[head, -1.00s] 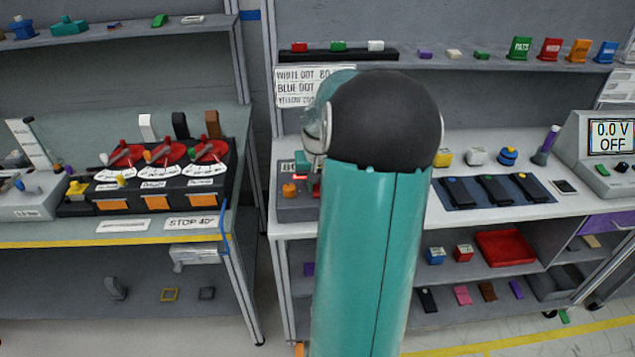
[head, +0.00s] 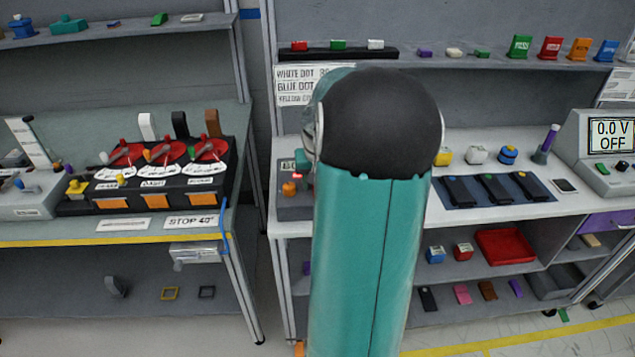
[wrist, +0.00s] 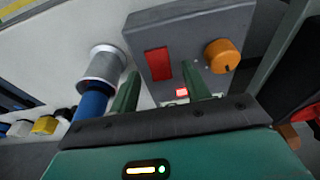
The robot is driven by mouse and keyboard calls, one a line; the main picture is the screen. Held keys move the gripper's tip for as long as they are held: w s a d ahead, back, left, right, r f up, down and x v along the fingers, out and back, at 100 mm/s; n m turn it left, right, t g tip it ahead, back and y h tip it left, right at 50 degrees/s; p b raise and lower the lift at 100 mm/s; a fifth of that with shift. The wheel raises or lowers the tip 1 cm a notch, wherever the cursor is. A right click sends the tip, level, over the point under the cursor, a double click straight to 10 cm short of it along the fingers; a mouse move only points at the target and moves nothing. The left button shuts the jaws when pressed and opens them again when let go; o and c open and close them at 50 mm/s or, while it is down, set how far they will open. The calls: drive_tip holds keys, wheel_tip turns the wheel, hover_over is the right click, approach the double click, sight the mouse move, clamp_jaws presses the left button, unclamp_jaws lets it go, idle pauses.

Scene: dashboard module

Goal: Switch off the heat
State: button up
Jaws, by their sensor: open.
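A grey control box (wrist: 205,30) fills the upper middle of the wrist view. Its face has a red rectangular switch (wrist: 158,64), an orange round knob (wrist: 222,56) and a small lit red patch (wrist: 182,92). My gripper (wrist: 160,88) is open, its two dark green fingers pointing at the box. The red switch appears between the fingertips; I cannot tell whether they touch the box. In the head view the box (head: 292,208) stands at the bench's left end, with its orange knob (head: 289,189) showing. My arm hides its right part.
A silver cylinder (wrist: 103,68) with a blue part (wrist: 92,103) stands beside my left finger in the wrist view. To the right on the bench lie a blue mat (head: 463,203) with dark devices and a meter (head: 610,137) reading "0.0 V OFF". A shelf runs above.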

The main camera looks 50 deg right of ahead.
drive_tip(key=v, duration=1.3)
drive_tip(key=w+a+r+n+t, duration=0.1)
drive_tip(key=a+n, duration=0.1)
drive_tip(key=a, duration=0.9)
drive_tip(key=w+a+r+n+t, duration=0.1)
drive_tip(key=w+a+r+n, duration=0.15)
drive_tip(key=a, duration=0.75)
drive_tip(key=s+a+f+n, duration=0.1)
drive_tip(key=s+a, duration=0.2)
drive_tip(key=a, duration=0.3)
drive_tip(key=s+a+f+n+t+y, duration=0.1)
drive_tip(key=s+a+n, duration=0.1)
drive_tip(key=a, duration=0.3)
drive_tip(key=s+a+f+n+y, duration=0.1)
drive_tip(key=s+a+n, duration=0.1)
drive_tip(key=a, duration=0.4)
drive_tip(key=shift+s+a+f+t, duration=0.3)
drive_tip(key=shift+s+a+t, duration=0.1)
drive_tip(key=shift+s, duration=0.5)
drive_tip(key=shift+c, duration=1.2)
